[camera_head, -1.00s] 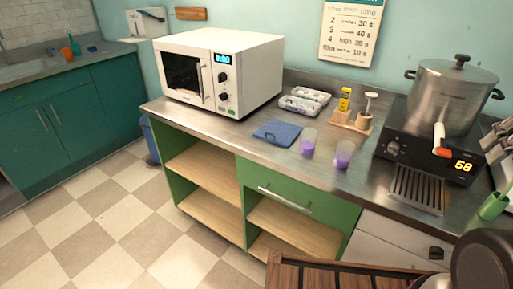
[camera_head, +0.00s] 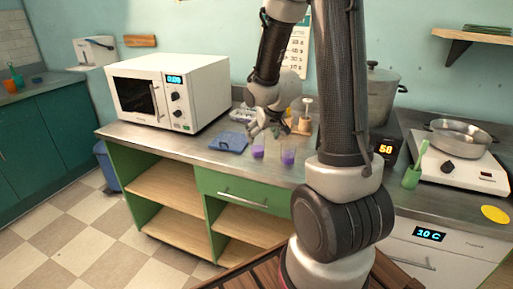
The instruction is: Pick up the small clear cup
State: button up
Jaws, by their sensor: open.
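Two small clear cups with purple contents stand side by side on the steel counter. The left cup (camera_head: 258,150) is close to the blue cloth, and the right cup (camera_head: 288,156) is nearer my arm. My gripper (camera_head: 263,131) is open and points down, in front of the wall and just above and behind the left cup in the picture. Nothing shows between its fingers. Whether it touches a cup cannot be told at this size.
A folded blue cloth (camera_head: 229,142) lies left of the cups, with a white microwave (camera_head: 168,92) behind it. A partly hidden tray (camera_head: 241,116) and a wooden holder with a pump (camera_head: 305,117) stand behind. A pot (camera_head: 383,92) on a black hotplate is at right, partly behind my arm.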

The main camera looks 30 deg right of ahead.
aim_at(258, 144)
jog(key=x, duration=0.8)
jog(key=c, duration=1.1)
